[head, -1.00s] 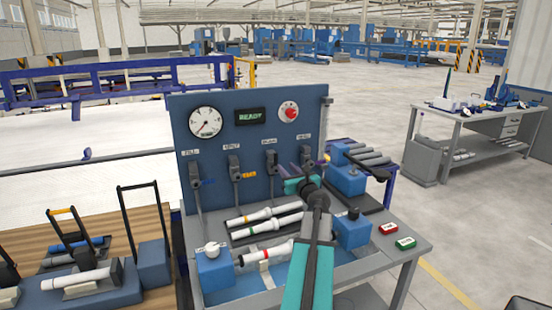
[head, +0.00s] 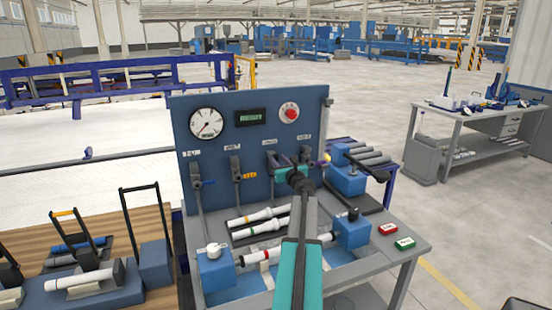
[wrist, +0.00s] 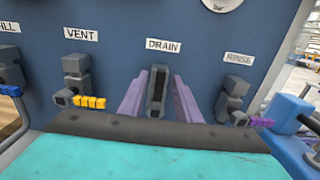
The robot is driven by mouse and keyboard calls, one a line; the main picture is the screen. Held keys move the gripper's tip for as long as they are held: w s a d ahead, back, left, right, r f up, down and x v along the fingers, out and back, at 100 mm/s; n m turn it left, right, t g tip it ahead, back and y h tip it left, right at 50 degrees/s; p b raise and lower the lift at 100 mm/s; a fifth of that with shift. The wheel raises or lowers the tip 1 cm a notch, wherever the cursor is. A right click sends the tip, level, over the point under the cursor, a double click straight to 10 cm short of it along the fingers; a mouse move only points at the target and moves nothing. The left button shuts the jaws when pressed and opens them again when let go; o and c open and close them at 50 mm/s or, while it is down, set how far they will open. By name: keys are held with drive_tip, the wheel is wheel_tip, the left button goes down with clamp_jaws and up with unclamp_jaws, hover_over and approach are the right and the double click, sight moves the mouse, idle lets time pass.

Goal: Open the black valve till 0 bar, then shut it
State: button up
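The black valve, under the DRAIN label, shows in the wrist view (wrist: 157,92), its black handle pointing down toward the camera. In the head view it is partly hidden behind my gripper (head: 284,170). My gripper's two purple fingers (wrist: 160,95) stand one on each side of the handle, with small gaps showing, so it looks open around the handle. Whether a finger touches it is unclear. The round white pressure gauge (head: 206,122) has its needle pointing to the lower left; its figures are too small to read.
The VENT valve with a yellow handle (wrist: 90,101) is left of the black valve, the RINSE valve with a purple handle (wrist: 261,122) right. A green-lit display (head: 250,117) and red knob (head: 289,112) are on the blue panel (head: 225,145). White pipes (head: 258,217) lie on the bench below.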

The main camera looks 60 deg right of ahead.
sight(276, 159)
drive_tip(key=shift+x, duration=1.45)
clamp_jaws()
drive_tip(key=shift+w+a, duration=0.1)
drive_tip(key=shift+w, duration=0.05)
